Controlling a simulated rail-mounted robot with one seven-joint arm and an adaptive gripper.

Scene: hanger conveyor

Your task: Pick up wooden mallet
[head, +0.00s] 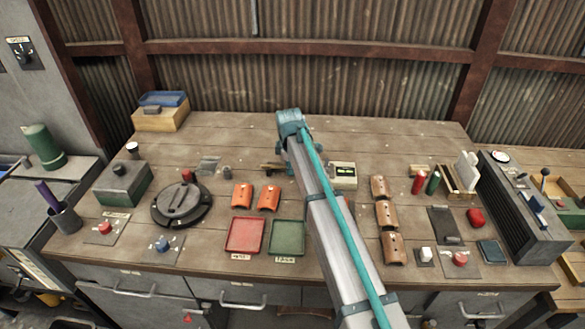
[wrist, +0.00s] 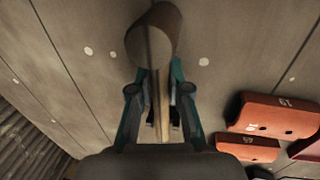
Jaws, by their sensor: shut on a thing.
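The wooden mallet shows in the wrist view, with its round, pale brown head (wrist: 152,35) at the top. Its thin wooden handle (wrist: 156,95) runs down between the two teal fingers of my gripper (wrist: 158,78). My gripper is shut on the handle. The bench top lies behind the mallet; I cannot tell whether the mallet touches it. In the head view my arm hides most of this area, and only a small brown and dark piece shows beside it, too small to name surely.
Two orange curved tiles (head: 242,196) lie close by and also show in the wrist view (wrist: 275,115). A red tray (head: 245,236) and a green tray (head: 287,238) lie in front. A round black turntable (head: 182,205) stands left.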

